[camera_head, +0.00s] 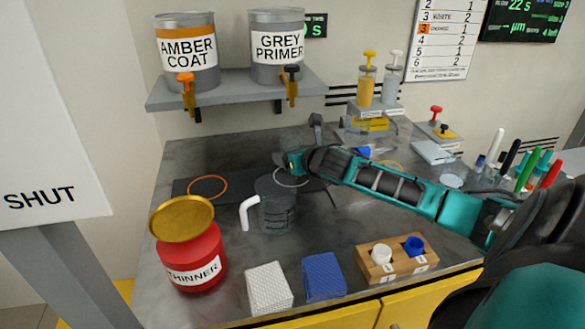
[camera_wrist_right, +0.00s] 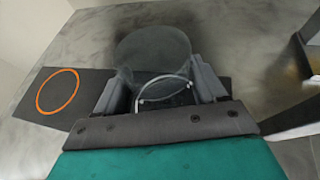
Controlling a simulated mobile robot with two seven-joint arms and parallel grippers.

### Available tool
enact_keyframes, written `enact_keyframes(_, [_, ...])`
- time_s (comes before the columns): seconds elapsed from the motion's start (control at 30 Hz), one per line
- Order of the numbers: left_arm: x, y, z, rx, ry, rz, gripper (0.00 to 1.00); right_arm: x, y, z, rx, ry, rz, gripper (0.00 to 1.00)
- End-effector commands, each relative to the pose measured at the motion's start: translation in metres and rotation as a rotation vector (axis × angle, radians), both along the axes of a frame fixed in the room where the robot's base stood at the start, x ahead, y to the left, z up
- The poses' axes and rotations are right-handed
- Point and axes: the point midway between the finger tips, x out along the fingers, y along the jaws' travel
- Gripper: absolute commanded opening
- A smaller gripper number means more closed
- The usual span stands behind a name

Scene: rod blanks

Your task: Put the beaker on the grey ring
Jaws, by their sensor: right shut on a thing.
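The beaker (camera_head: 278,208) is a dark, see-through vessel with a white handle on its left, upright at the middle of the bench. My right gripper (camera_head: 287,162) reaches in from the right and is shut on it. In the right wrist view the beaker (camera_wrist_right: 152,48) shows as a dark round shape between the fingers of my right gripper (camera_wrist_right: 158,80). The grey ring (camera_head: 298,185) lies on the dark mat just behind the beaker, partly covered; its pale arc also shows in the wrist view (camera_wrist_right: 184,80). I cannot tell whether the beaker touches the bench. My left gripper is out of view.
An orange ring (camera_head: 207,187) lies on the mat to the left. A red thinner tin (camera_head: 190,262) stands front left. White (camera_head: 268,287) and blue (camera_head: 323,276) pads and a wooden block (camera_head: 391,262) line the front. A shelf (camera_head: 235,88) with two paint tins hangs behind.

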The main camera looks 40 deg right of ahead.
Motion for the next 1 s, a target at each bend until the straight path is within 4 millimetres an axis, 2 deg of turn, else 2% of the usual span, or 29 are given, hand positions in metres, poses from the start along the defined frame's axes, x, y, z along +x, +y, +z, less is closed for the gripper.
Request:
enact_keyframes(0.1, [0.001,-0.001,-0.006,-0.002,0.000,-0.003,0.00,-0.001,0.001,-0.022,0.005,0.003,-0.002,0.41])
enact_keyframes(0.2, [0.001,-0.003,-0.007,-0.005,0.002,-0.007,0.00,0.000,0.001,-0.032,0.003,0.001,-0.001,0.41])
enact_keyframes(0.53, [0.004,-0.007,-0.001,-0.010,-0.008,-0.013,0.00,0.000,0.000,-0.034,0.000,0.002,0.000,0.41])
enact_keyframes(0.57, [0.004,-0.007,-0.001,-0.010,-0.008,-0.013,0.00,0.000,0.000,-0.034,0.000,0.002,0.000,0.73])
enact_keyframes(0.8, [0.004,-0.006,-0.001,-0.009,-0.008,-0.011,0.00,0.000,0.000,-0.033,0.000,0.002,0.000,0.95])
enact_keyframes(1.0, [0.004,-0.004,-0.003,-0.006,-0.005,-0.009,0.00,0.000,0.000,-0.033,0.000,0.001,0.000,0.96])
